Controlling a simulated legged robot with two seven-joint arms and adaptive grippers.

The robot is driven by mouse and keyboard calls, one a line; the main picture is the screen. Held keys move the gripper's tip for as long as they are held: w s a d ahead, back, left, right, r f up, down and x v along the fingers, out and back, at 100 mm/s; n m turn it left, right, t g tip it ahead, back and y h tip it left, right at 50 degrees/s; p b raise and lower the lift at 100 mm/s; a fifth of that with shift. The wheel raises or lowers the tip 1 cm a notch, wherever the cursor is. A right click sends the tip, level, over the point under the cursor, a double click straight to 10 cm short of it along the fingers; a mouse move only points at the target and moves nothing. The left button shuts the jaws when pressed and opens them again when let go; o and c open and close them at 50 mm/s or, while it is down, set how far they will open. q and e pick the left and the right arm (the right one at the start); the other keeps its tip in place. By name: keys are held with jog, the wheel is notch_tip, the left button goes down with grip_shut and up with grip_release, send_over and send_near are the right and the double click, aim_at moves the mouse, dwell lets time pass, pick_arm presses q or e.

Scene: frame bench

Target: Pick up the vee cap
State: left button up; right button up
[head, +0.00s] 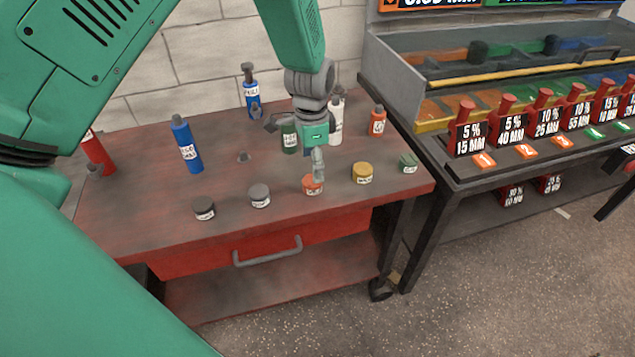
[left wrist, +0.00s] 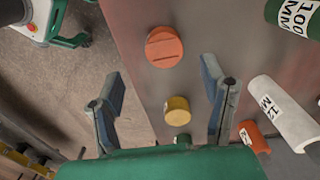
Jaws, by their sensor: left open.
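Several short round caps stand along the front of the red bench. They are a black cap (head: 204,208), a grey cap (head: 259,195), an orange cap (head: 312,185), a yellow cap (head: 362,173) and a green cap (head: 408,163). I cannot read which one is the vee cap. My left gripper (head: 295,147) is open and empty above the bench, near the orange cap. In the left wrist view the open fingers (left wrist: 163,75) spread wide; the orange cap (left wrist: 164,47), with a groove on top, and the yellow cap (left wrist: 177,111) show between them. My right gripper is out of view.
Behind the caps stand blue bottles (head: 187,147), a green bottle (head: 290,138), a white bottle (head: 336,122) and an orange bottle (head: 377,122). A red bottle (head: 98,153) is at the left. A dark rack with red labelled holders (head: 467,130) stands at the right.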

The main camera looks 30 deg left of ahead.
aim_at(309, 180)
pick_arm(q)
jog(key=a+f, duration=0.1)
jog(key=f, duration=0.1)
jog(key=shift+w+a+f, duration=0.15)
jog(key=shift+a+f, duration=0.2)
jog(key=shift+a, duration=0.05)
jog(key=shift+f, duration=0.25)
jog(key=d+f, duration=0.2)
jog(key=f, duration=0.1)
jog(key=shift+d+f, duration=0.25)
jog(key=shift+d, duration=0.15)
jog(key=shift+w+f, duration=0.1)
jog(key=shift+f, duration=0.1)
jog(key=shift+a+f, duration=0.1)
jog(key=shift+a, duration=0.05)
jog(key=shift+a+f, duration=0.25)
jog(key=shift+a, duration=0.9)
jog(key=c, duration=1.2)
jog(key=shift+s+d+r, duration=0.1)
jog(key=shift+s+d, duration=0.1)
jog(key=shift+c, duration=1)
jog(key=shift+w+d+r, duration=0.1)
jog(key=shift+w+d, duration=0.1)
jog(key=shift+d, duration=0.5)
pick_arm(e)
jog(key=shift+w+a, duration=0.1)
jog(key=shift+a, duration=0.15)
